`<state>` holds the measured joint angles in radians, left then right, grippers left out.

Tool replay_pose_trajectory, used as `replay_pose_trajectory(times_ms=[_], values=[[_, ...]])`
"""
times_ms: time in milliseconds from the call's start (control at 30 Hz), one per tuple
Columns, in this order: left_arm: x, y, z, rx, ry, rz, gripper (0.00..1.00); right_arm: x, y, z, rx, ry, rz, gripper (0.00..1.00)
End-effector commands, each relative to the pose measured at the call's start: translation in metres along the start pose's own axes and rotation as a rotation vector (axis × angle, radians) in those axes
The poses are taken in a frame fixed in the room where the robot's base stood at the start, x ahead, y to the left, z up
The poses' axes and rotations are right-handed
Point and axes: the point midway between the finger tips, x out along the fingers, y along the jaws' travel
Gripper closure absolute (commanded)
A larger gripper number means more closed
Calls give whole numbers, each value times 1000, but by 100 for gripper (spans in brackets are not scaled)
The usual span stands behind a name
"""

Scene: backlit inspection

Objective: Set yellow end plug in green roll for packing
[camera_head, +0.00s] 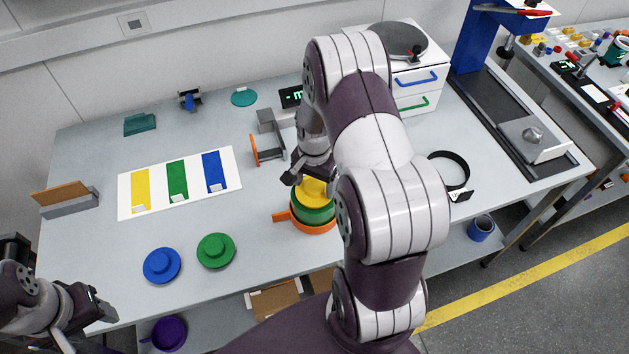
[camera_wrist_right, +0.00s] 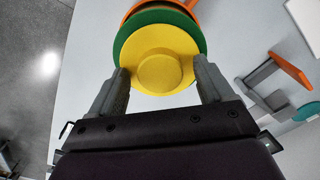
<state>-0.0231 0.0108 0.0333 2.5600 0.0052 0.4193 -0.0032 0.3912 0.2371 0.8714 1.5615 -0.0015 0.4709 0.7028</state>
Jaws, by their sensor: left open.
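The yellow end plug (camera_head: 314,187), a round disc with a raised knob, is at the top of the green roll (camera_head: 313,211). The roll stands in an orange ring-shaped holder (camera_head: 281,217). My right gripper (camera_head: 312,183) has its fingers on opposite edges of the plug; in the right wrist view the plug (camera_wrist_right: 160,70) fills the space between them, over the green roll (camera_wrist_right: 127,33). I cannot tell whether the plug is fully seated or slightly above the roll. My left gripper (camera_head: 97,309) is open and empty at the table's front left corner.
Blue (camera_head: 162,266) and green (camera_head: 216,250) plugs lie at the front left. A white card with coloured strips (camera_head: 157,165) lies behind them. An orange-and-grey stand (camera_head: 266,148) is behind the roll; a black ring (camera_head: 452,170) lies right of my right arm.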

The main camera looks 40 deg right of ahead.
Motion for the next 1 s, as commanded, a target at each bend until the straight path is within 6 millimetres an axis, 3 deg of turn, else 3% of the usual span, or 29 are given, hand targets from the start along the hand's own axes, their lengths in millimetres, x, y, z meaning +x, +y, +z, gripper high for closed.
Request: replay_pose_trajectory(times_ms=[167, 500, 633, 1000], values=[[3, 0, 0, 0, 0, 0, 47, -8, -1, -1, 0, 2, -2, 20], [20, 0, 2, 0, 0, 0, 47, -92, -1, -1, 0, 4, -4, 20], [23, 0, 3, 0, 0, 0, 47, -116, 0, 0, 0, 2, -2, 20], [23, 0, 3, 0, 0, 0, 47, -127, 0, 0, 0, 0, 0, 20]])
